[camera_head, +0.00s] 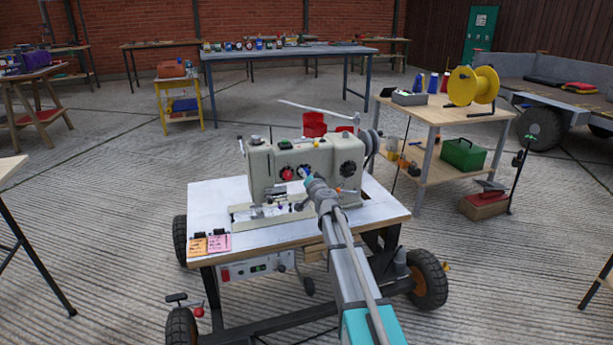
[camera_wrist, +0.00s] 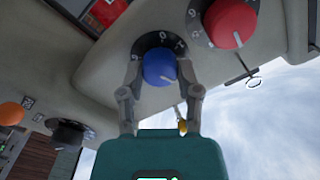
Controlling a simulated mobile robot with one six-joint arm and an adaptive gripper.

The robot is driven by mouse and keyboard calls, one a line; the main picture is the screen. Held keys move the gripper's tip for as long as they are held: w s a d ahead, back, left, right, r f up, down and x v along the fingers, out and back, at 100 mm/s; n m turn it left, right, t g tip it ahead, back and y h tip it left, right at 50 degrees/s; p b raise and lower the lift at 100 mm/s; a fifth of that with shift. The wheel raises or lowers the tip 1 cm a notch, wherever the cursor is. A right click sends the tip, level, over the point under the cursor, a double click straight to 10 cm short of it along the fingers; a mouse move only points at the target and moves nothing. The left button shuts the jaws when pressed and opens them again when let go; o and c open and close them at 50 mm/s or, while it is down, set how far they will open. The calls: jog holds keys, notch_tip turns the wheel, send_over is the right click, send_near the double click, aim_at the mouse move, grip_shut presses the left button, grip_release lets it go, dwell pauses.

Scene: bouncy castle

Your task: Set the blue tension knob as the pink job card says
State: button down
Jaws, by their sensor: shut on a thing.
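The blue tension knob (camera_wrist: 160,68) sits on a black dial with white numbers on the front of the cream sewing machine (camera_head: 262,165). In the wrist view my gripper (camera_wrist: 162,82) has one finger on each side of the blue knob and is shut on it. In the head view my gripper hides most of the blue knob. The pink job card (camera_head: 219,242) lies at the table's front left corner under a black clip; its writing is too small to read.
A red knob (camera_wrist: 232,22) on its own dial is close beside the blue one; it also shows in the head view (camera_head: 287,174). An orange card (camera_head: 196,246) lies left of the pink card. The white tabletop (camera_head: 212,203) is clear at left.

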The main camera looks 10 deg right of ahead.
jog(key=m, duration=2.2)
jog(key=shift+m, duration=0.4)
jog(key=shift+c, duration=1.5)
grip_release()
jog(key=shift+s, duration=0.1)
jog(key=s+d, duration=0.1)
jog(key=s, duration=1)
jog(key=shift+s+d, duration=0.3)
jog(key=shift+d, duration=0.1)
